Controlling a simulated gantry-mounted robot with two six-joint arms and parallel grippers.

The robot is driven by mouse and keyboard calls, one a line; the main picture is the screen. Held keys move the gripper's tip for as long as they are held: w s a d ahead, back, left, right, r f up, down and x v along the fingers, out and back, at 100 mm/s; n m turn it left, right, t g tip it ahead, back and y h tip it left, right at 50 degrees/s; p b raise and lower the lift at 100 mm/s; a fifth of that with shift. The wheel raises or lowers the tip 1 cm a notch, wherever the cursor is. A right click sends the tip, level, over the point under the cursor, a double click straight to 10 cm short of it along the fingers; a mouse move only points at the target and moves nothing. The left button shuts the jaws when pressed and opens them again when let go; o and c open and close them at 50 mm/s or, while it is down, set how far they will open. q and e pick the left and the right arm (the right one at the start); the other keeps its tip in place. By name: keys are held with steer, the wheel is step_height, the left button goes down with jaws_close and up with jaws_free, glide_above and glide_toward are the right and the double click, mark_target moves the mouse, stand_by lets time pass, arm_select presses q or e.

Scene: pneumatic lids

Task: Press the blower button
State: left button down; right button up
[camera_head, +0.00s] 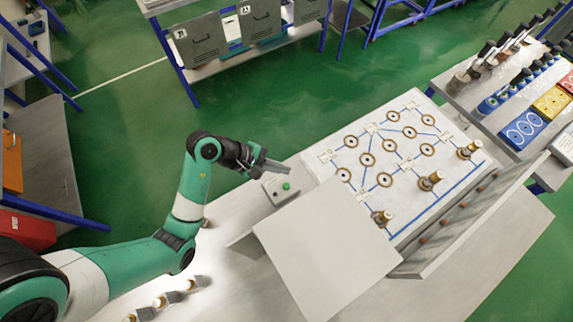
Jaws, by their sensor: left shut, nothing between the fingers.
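The blower button (286,186) is a small green button on a grey box (276,193), at the left end of the white board on the table. My left gripper (284,168) is shut and empty. In the picture its fingertips are just above the button and do not cover it. I cannot tell the height of the gap between them. My right gripper is not in view.
A white board (330,140) with blue lines, several ringed holes and brass fittings lies to the right of the button. A grey panel (325,250) stands in front. Several small parts lie on the table (225,215) near my left arm.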

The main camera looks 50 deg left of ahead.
mark_target(283, 186)
arm_select(q)
step_height(283, 186, down, 8)
steer(key=b, duration=0.8)
steer(key=shift+f, duration=0.4)
stand_by(1.3)
steer(key=shift+f+b, duration=0.35)
steer(key=shift+f, duration=0.05)
steer(key=shift+f, duration=0.45)
stand_by(0.4)
stand_by(0.4)
steer(key=shift+r+p, duration=0.8)
steer(key=shift+r, duration=0.05)
